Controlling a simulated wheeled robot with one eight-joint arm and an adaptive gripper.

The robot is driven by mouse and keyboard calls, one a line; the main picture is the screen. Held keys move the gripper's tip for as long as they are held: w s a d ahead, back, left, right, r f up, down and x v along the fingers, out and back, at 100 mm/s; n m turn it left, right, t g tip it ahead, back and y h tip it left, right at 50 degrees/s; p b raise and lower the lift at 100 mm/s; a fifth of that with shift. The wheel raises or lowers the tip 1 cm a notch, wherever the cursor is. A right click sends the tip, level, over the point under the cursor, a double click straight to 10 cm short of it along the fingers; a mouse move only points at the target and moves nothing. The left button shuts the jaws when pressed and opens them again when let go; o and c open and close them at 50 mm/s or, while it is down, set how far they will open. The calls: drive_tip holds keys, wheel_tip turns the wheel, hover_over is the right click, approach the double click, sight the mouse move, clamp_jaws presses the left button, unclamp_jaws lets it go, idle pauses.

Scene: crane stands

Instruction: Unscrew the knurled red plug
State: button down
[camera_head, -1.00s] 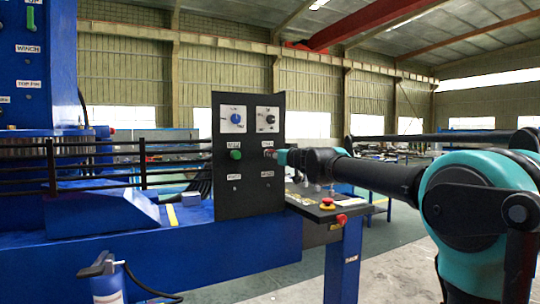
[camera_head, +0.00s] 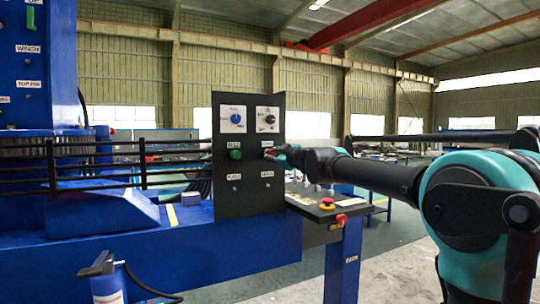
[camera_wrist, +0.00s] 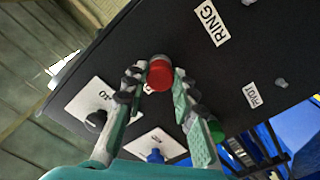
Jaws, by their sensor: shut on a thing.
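The knurled red plug (camera_wrist: 160,73) stands out from the black panel (camera_head: 228,195); its knurled side shows in the wrist view. In the head view only a little of the plug (camera_head: 269,153) shows beside my gripper (camera_head: 279,154). My gripper (camera_wrist: 159,84) is shut on the plug, with one finger on each side of it. Its fingers hide parts of the panel. I cannot tell how far the plug is threaded in.
A green plug (camera_head: 236,154) sits left of the red one, close to a finger in the wrist view. A blue dial (camera_head: 236,118) and a black dial (camera_head: 269,119) are above. A red stop button (camera_head: 327,204) is on the ledge at lower right.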

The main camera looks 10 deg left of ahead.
drive_tip(key=shift+n, duration=0.3)
drive_tip(key=n, duration=0.4)
drive_tip(key=shift+n, duration=0.4)
drive_tip(key=c, duration=1.2)
unclamp_jaws()
drive_tip(key=shift+o, duration=0.2)
drive_tip(key=shift+c, duration=0.7)
